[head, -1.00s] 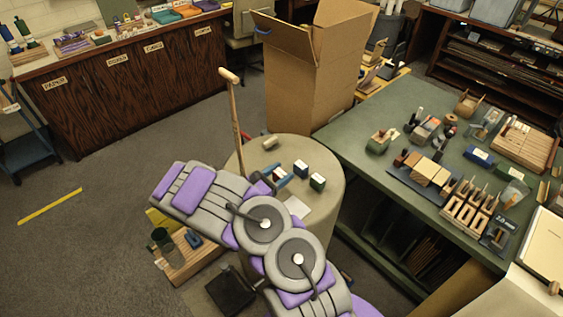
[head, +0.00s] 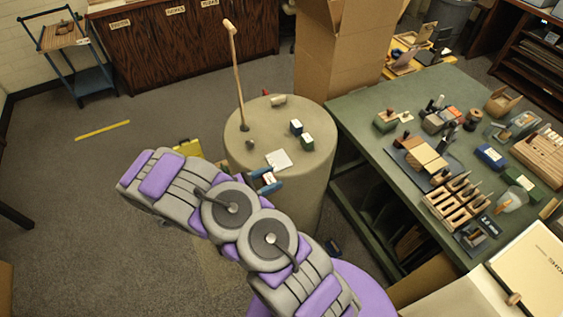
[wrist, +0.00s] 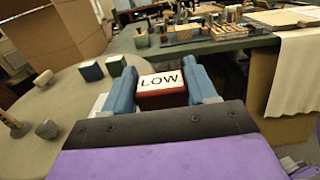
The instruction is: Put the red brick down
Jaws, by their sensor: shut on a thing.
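The red brick (wrist: 162,98), with a white top lettered LOW, is between the two blue fingers of my gripper (wrist: 163,88) in the wrist view. My gripper is shut on it. In the head view my gripper (head: 268,181) is at the near edge of the round beige stand (head: 305,178), and the brick's pale top shows between the fingers. I cannot tell how high the brick is above the stand.
A blue block (head: 296,127), a green block (head: 307,141) and a white card (head: 279,159) are on the stand. A wooden stick (head: 236,75) rises at its left. The green table (head: 355,110) with several tools is at right, a cardboard box (head: 335,55) behind.

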